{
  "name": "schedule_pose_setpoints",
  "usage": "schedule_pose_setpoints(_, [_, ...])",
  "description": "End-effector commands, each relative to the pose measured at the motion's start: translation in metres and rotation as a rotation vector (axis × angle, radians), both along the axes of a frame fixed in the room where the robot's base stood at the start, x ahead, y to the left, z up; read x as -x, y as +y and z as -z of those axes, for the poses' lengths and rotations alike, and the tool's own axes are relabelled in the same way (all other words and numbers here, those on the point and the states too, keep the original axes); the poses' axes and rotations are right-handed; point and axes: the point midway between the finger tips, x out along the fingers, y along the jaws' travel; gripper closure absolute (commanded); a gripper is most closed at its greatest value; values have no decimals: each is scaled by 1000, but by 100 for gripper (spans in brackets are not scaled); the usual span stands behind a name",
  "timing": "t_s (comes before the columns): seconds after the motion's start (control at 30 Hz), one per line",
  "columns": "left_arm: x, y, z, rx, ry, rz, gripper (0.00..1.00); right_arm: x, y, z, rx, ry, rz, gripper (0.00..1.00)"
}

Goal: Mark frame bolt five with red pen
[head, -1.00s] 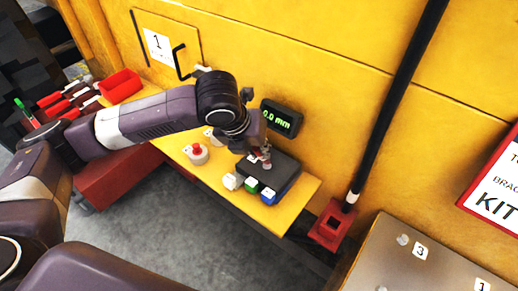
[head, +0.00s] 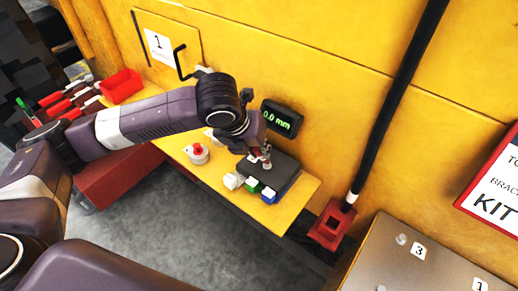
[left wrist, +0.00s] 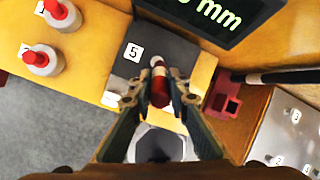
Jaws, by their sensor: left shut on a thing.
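My left gripper (head: 266,157) is over the dark block (head: 284,176) on the yellow shelf. In the left wrist view its fingers (left wrist: 160,100) are shut on a short red piece (left wrist: 159,86) with a pale end, seen nearly end-on. It may be the red pen, but I cannot tell for sure. The dark block also shows there, with a label 5 (left wrist: 133,53) near its left edge. No bolt shows clearly at that label, and I cannot tell whether the red piece touches the block. My right gripper is not in view.
A display (head: 281,118) reading 0.0 mm stands behind the block. White, green (head: 252,186) and blue (head: 269,195) pieces sit in front. A red-topped white knob (head: 198,153) is to the left. A black pole (head: 395,105) and a numbered metal plate (head: 395,265) are right.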

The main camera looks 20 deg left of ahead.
Motion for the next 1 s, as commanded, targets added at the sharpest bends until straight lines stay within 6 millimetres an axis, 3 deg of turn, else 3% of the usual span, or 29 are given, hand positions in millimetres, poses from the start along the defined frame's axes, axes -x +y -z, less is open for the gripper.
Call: schedule_pose_setpoints(1.0, [0,2,0,-1,1,-1,100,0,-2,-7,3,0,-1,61])
